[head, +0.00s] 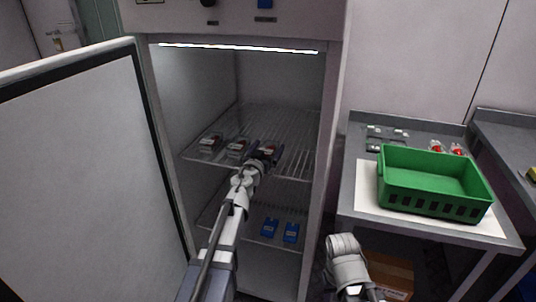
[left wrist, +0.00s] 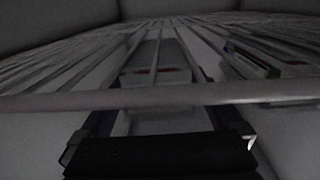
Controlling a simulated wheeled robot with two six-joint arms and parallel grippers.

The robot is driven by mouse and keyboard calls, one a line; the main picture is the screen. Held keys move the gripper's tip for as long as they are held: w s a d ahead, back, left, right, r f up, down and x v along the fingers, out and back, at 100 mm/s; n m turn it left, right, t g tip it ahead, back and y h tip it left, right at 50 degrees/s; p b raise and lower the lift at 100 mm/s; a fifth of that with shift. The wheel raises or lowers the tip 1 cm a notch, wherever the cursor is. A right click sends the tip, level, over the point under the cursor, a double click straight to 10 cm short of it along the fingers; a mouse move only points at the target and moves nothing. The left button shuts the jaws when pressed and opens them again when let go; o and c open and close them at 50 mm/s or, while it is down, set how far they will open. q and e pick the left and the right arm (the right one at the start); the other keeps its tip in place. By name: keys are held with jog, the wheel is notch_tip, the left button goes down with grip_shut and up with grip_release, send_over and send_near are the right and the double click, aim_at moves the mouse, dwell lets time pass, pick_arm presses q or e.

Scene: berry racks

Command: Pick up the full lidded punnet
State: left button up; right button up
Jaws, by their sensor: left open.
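Three clear punnets with red contents stand in a row on the upper wire shelf (head: 300,160) of the open cabinet: a left one (head: 209,143), a middle one (head: 237,148) and a right one (head: 269,148). My left gripper (head: 265,154) is open at the right punnet and partly covers it. In the left wrist view a punnet (left wrist: 156,74) with a red patch shows behind the shelf wires, ahead of the fingers. A second punnet (left wrist: 252,64) is to its right. Whether the fingers touch a punnet, and the lids, I cannot tell.
The cabinet door (head: 80,170) stands open at the left. Two blue packs (head: 270,228) lie on the lower shelf. A green crate (head: 425,197) stands on the right table, with small clear and red items behind it. The upper shelf's right part is bare.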

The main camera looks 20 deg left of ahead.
aim_at(268, 147)
pick_arm(q)
jog(key=shift+c, duration=0.2)
jog(key=c, duration=1.4)
jog(key=shift+o, duration=0.2)
jog(key=shift+r, duration=0.15)
notch_tip(268, 147, up, 20)
jog(key=p, duration=2.1)
jog(key=shift+r, duration=0.25)
